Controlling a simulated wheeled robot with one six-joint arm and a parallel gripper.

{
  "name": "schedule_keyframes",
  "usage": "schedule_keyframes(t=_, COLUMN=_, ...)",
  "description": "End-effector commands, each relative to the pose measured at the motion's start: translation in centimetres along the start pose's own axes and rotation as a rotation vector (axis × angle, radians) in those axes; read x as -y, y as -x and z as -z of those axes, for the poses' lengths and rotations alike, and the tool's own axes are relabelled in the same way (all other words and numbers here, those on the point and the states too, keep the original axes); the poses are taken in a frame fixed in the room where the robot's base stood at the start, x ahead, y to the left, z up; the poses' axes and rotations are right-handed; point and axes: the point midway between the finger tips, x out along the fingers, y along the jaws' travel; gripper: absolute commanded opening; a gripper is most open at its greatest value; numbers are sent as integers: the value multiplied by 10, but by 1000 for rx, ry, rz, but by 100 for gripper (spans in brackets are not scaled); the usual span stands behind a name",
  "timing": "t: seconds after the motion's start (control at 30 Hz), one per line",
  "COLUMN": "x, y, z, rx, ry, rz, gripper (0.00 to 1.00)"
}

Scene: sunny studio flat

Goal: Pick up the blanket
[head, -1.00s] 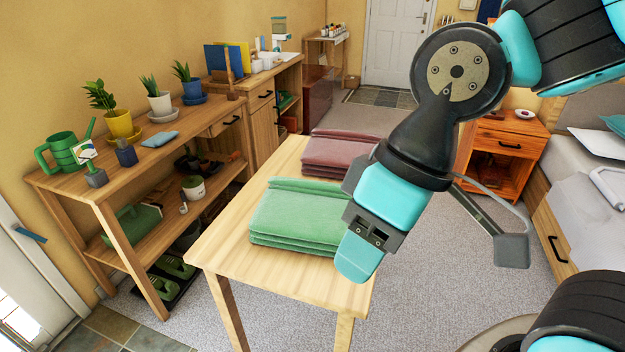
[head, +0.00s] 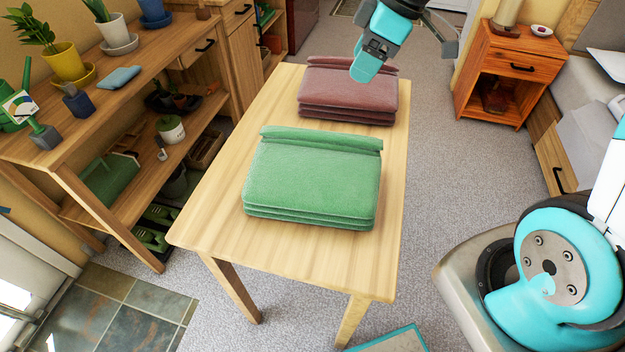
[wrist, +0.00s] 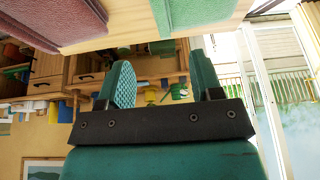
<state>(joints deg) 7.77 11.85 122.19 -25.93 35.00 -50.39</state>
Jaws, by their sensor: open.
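A folded green blanket (head: 313,178) lies in layers on the wooden table (head: 350,268), near the middle in the head view. A folded dusty-red blanket (head: 347,94) lies behind it on the same table. My gripper (head: 367,66) is above the far part of the table, over the back edge of the red blanket in the picture. In the wrist view my gripper (wrist: 163,78) has its two teal fingers spread with nothing between them. That view also shows part of the red blanket (wrist: 55,18) and part of the green blanket (wrist: 198,12) along the top.
A wooden shelf bench (head: 150,108) with plants and garden tools stands left of the table. An orange-brown nightstand (head: 513,70) stands at the back right, beside the bed. Carpet (head: 440,160) is clear right of the table. The table's front part is bare.

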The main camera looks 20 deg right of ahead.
Motion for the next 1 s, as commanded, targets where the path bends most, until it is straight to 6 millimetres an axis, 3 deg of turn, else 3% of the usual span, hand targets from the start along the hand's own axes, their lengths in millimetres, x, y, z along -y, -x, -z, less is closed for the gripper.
schedule_keyframes(t=0.17, x=-10, y=-25, z=-4, rx=0, ry=27, rz=-3, gripper=60)
schedule_keyframes(t=0.5, x=-9, y=-100, z=-2, rx=1, ry=29, rz=-2, gripper=60)
schedule_keyframes(t=0.87, x=-8, y=-135, z=-1, rx=0, ry=28, rz=-3, gripper=60)
schedule_keyframes(t=1.0, x=-6, y=-157, z=-1, rx=1, ry=28, rz=-1, gripper=60)
